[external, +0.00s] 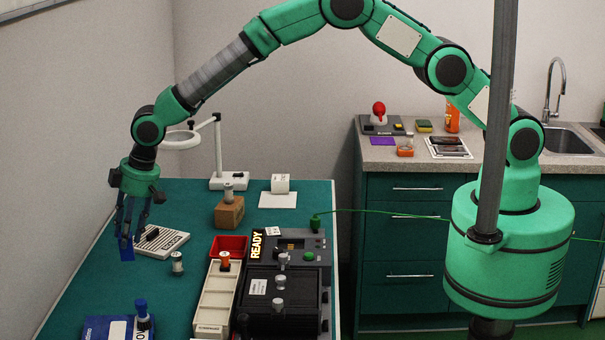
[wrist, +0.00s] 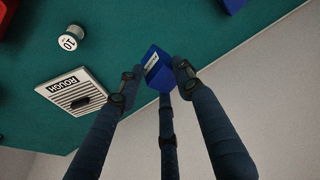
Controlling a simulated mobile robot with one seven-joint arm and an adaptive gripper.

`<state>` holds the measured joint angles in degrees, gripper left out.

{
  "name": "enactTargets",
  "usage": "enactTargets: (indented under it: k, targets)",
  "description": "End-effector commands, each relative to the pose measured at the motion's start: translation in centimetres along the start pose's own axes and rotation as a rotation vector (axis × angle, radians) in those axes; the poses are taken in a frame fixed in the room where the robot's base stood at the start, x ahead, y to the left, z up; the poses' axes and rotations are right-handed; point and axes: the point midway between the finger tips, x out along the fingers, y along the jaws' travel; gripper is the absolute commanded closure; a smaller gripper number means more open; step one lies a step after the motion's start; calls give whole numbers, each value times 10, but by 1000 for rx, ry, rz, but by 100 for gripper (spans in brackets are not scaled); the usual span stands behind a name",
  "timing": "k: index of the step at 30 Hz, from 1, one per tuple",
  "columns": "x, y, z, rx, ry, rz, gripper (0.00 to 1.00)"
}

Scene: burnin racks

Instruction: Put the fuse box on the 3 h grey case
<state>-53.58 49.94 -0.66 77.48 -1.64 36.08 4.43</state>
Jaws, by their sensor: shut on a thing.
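My gripper (external: 126,232) is at the left of the green table in the external view. Its fingers are shut on a small blue box (external: 127,251), which I take to be the fuse box, held near the table's left edge. In the wrist view the blue box (wrist: 156,69) shows a pale label between the fingertips (wrist: 158,78); its far side is hidden. A dark grey case (external: 318,258) with a lit READY sign and a blackish case (external: 257,312) with a white label stand at the right of the table. I cannot read a 3 h mark on either.
A white ROUGH plate (external: 170,246) and a small weight-like cylinder (external: 177,263) are just right of my gripper. A red tray (external: 229,247), long cream tray (external: 205,305), wooden block (external: 229,212) and magnifier stand (external: 219,150) also occupy the table. A blue case (external: 95,330) is at the front.

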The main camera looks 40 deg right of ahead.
Motion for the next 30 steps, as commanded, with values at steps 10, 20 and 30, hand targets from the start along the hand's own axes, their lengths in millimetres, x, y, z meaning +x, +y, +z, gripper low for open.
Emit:
enactTargets:
  k: [10,20,30]
  targets:
    - [-1,2,1,1,0,0,91]
    - [-14,27,22,16,-5,-6,91]
    - [-40,74,69,46,-9,-17,91]
